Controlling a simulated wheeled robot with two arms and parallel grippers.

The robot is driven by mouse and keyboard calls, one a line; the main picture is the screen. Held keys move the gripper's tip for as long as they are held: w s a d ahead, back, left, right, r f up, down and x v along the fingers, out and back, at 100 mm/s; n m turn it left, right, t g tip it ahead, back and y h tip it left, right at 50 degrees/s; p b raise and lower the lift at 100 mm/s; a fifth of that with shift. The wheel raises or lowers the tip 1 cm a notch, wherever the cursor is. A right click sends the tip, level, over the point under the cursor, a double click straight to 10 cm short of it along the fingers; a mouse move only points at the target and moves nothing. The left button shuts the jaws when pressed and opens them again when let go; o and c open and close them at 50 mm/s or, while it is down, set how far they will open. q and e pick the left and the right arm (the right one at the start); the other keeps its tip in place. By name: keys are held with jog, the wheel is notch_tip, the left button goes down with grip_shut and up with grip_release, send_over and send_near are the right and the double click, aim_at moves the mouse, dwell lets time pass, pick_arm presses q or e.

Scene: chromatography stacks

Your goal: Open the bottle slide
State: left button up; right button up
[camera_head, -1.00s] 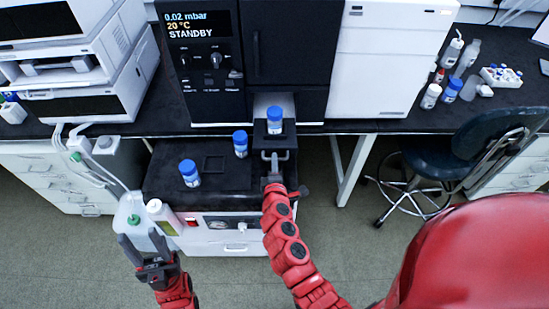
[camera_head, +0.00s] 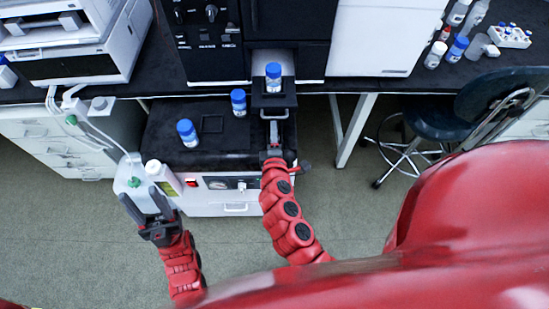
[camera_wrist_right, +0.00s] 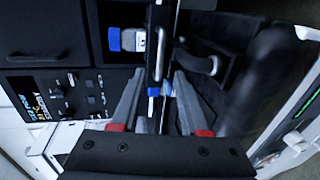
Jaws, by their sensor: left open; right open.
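The bottle slide (camera_head: 289,101) is a black tray that sticks out from under the black instrument. A blue-capped bottle (camera_head: 273,77) stands on it, and a grey handle (camera_head: 285,115) is on its front. My right gripper (camera_head: 273,127) is open at the handle; whether it touches is unclear. In the right wrist view its spread fingers (camera_wrist_right: 160,98) point toward the slide edge (camera_wrist_right: 158,40), with the bottle (camera_wrist_right: 127,40) beyond.
A black-topped cart (camera_head: 165,157) below the slide carries two more blue-capped bottles (camera_head: 187,133) (camera_head: 238,102). A dark stool (camera_head: 440,105) stands at the right. Several bottles (camera_head: 457,49) and a white rack (camera_head: 510,36) are on the bench. The floor between cart and stool is clear.

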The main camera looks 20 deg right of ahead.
jog(key=b+v, duration=0.2)
jog(key=v, duration=0.9)
